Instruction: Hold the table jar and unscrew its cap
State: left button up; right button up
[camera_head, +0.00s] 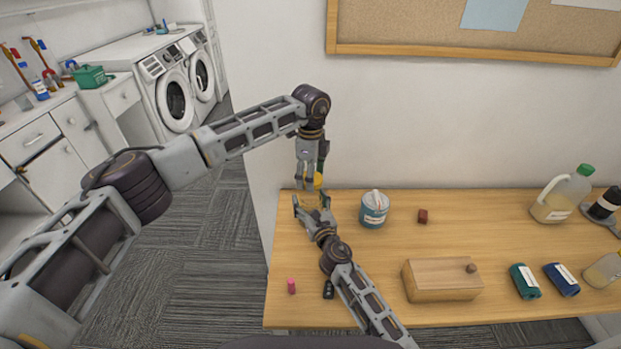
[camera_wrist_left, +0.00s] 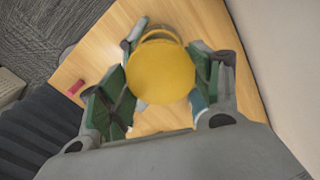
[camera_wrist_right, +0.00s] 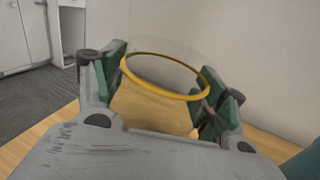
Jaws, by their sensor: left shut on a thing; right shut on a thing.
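The jar (camera_head: 309,201) stands at the table's back left edge, clear with yellow parts. My right gripper (camera_head: 313,207) is shut on its body from the front. In the right wrist view the clear jar wall and a yellow ring (camera_wrist_right: 165,78) show between the fingers (camera_wrist_right: 160,100). The round yellow cap (camera_head: 317,180) is above the body. My left gripper (camera_head: 312,172) points down and is shut on it. The cap (camera_wrist_left: 160,72) fills the space between the left fingers (camera_wrist_left: 160,85), and a yellow rim shows behind it. Whether cap and jar touch is unclear.
A blue-labelled tub (camera_head: 374,211) stands close to the right of the jar. A wooden box (camera_head: 440,281), a small dark red block (camera_head: 423,216), a pink item (camera_head: 291,286) and a black item (camera_head: 328,290) are on the table. Jugs and bottles stand at the right.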

jog(key=o, duration=2.1)
jog(key=shift+c, duration=0.2)
jog(key=shift+s, duration=0.15)
jog(key=shift+v, duration=5.85)
